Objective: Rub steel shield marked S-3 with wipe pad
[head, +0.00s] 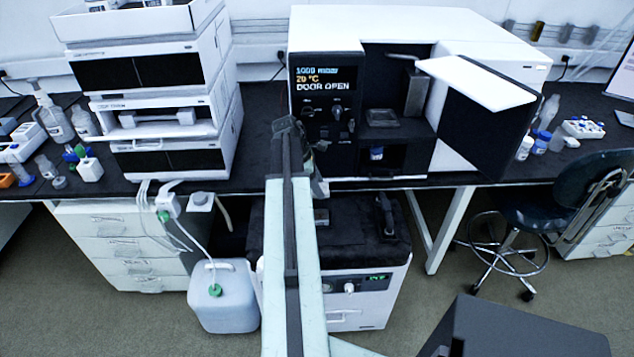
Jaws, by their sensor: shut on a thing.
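My gripper (318,168) is at the far end of my arm, in front of the open instrument's left side and near the bench's front edge. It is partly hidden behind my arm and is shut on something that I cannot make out. I cannot pick out the wipe pad. A grey upright metal plate (416,92) stands at the right of the open chamber and may be the steel shield. No S-3 mark can be read on it. My gripper is to the left of this plate and apart from it.
The white instrument (480,45) shows "DOOR OPEN", and its door (485,115) swings out to the right. A chromatography stack (160,110) stands at left on the dark bench (255,120). Below are a white cabinet (370,290), a jug (222,300) with tubing and a stool (545,200).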

